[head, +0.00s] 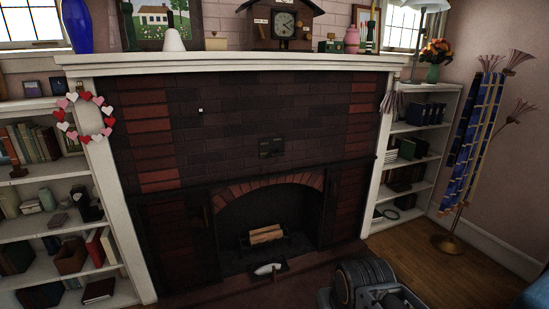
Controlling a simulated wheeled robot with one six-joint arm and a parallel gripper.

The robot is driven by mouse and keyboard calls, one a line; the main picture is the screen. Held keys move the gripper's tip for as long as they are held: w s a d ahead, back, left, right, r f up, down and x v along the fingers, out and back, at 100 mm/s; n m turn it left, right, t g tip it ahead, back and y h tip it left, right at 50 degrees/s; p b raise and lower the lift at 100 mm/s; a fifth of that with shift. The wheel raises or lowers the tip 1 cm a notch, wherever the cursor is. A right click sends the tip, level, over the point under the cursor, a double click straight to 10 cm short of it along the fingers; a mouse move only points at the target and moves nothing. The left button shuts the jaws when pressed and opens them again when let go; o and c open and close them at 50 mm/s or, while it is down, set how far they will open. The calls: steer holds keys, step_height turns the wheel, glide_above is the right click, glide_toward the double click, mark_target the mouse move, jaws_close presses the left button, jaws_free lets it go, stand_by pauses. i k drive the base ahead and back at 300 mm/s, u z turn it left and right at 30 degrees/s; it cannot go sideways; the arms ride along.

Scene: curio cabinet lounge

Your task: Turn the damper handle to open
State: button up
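A dark rounded part of my own arm shows at the bottom edge, right of centre. My gripper's fingers do not show, and nothing of mine touches the plate.
A white mantel shelf (230,62) with a clock (283,24) runs above the bricks. White bookcases (20,275) flank the fireplace. A pale object (267,269) lies at the hearth. A stand with blue cloth (475,130) is at right. Wooden floor (430,265) is clear there.

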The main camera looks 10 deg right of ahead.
mark_target(277, 153)
steer(key=u, duration=0.55)
steer(key=i, duration=2.55)
steer(key=z, duration=0.4)
